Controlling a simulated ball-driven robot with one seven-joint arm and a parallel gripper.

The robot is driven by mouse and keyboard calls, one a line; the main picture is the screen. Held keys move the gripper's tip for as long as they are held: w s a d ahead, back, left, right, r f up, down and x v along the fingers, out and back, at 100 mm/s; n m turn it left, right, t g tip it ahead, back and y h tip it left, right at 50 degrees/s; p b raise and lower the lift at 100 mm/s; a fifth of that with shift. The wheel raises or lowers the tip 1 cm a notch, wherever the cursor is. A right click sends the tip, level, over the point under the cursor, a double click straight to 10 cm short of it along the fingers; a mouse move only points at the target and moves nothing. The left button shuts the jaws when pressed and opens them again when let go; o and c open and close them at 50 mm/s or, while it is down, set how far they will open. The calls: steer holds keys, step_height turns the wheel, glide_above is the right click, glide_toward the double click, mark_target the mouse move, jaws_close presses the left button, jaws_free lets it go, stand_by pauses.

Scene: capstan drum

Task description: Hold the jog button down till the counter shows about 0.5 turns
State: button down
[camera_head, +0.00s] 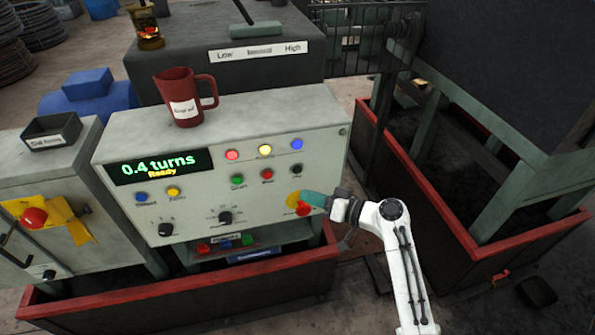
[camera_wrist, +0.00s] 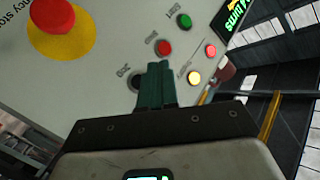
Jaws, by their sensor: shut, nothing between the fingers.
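The control panel (camera_head: 200,190) carries a display (camera_head: 160,166) that reads "0.4 turns" with "Ready" below it. The black jog button (camera_head: 297,169) sits at the right end of the row with the green (camera_head: 237,180) and red (camera_head: 267,175) buttons. My gripper (camera_head: 305,197) is shut and empty, in front of the panel's lower right. In the wrist view its fingertips (camera_wrist: 155,65) lie beside the black jog button (camera_wrist: 136,81), which they partly cover. I cannot tell whether they touch the panel, but in the head view the jog button shows clear of them.
A red emergency stop on a yellow disc (camera_wrist: 55,14) is close to my gripper; in the head view it is partly hidden behind it. Lamps (camera_head: 265,150) line the panel's top. A red mug (camera_head: 183,100) stands on the panel housing. A red-edged tray (camera_head: 190,300) lies below.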

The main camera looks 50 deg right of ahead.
mark_target(297, 169)
steer(key=shift+w+d+b, duration=0.3)
steer(key=shift+w+d, duration=0.25)
steer(key=shift+w, duration=0.25)
steer(key=shift+w+d+b, duration=0.35)
steer(key=shift+w+d, duration=0.15)
steer(key=shift+w, duration=0.25)
steer(key=shift+w+d+b, duration=0.3)
steer(key=shift+w+d, duration=0.25)
steer(key=shift+w, duration=0.25)
steer(key=shift+w, duration=0.1)
steer(key=shift+w+d+b, duration=0.2)
steer(key=shift+w+b, duration=0.05)
steer(key=shift+b, duration=0.1)
steer(key=shift+w+d+b, duration=0.25)
steer(key=shift+w+b, duration=0.05)
steer(key=shift+w, duration=0.05)
stand_by(0.9)
steer(key=shift+s+a, duration=0.1)
steer(key=shift+s, duration=0.05)
stand_by(0.4)
steer(key=shift+s+a, duration=0.35)
steer(key=shift+s, duration=0.2)
